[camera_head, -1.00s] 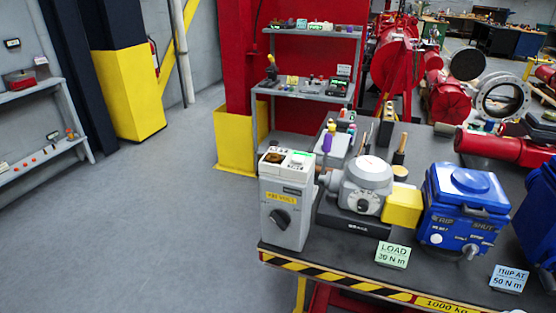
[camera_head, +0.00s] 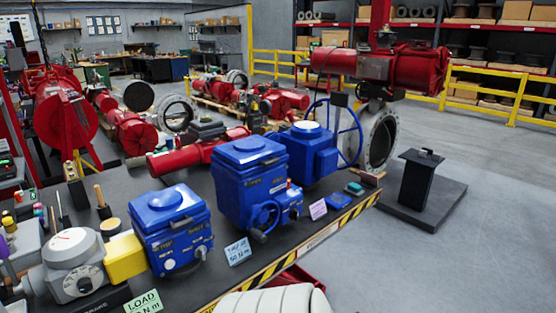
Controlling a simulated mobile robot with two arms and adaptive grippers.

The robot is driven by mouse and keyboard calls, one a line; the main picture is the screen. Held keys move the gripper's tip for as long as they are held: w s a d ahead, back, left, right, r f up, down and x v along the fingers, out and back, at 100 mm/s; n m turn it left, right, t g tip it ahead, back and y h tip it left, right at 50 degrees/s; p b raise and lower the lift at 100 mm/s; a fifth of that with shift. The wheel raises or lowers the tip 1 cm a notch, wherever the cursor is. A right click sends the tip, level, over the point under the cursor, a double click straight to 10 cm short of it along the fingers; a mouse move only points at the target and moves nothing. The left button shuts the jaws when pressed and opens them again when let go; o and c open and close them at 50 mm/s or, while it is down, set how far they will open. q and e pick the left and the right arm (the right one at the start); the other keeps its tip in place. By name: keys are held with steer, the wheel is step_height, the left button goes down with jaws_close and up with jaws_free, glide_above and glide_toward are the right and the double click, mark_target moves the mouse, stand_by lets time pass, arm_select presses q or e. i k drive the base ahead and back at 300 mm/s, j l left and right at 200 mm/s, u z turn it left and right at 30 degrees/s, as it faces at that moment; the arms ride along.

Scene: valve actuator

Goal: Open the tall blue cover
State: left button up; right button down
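The tall blue actuator (camera_head: 250,200) stands in the middle of the dark workbench, with its tall blue cover (camera_head: 250,152) on top, seated and shut. A small handwheel (camera_head: 265,217) sits low on its front. A shorter blue actuator (camera_head: 172,228) with a round raised lid stands to its left. A third blue unit (camera_head: 312,153) with a large blue handwheel stands behind to its right. Neither gripper is in view. A pale rounded part at the bottom edge may be one of my arm links.
The workbench (camera_head: 225,284) has a striped front edge. On it stand a grey gauge unit (camera_head: 72,262), a yellow block (camera_head: 124,257), a green load card (camera_head: 143,302) and a blue card (camera_head: 238,251). A black pedestal (camera_head: 418,178) stands at right; the floor at lower right is clear.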

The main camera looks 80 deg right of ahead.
mark_target(242, 155)
steer(key=z, duration=2.7)
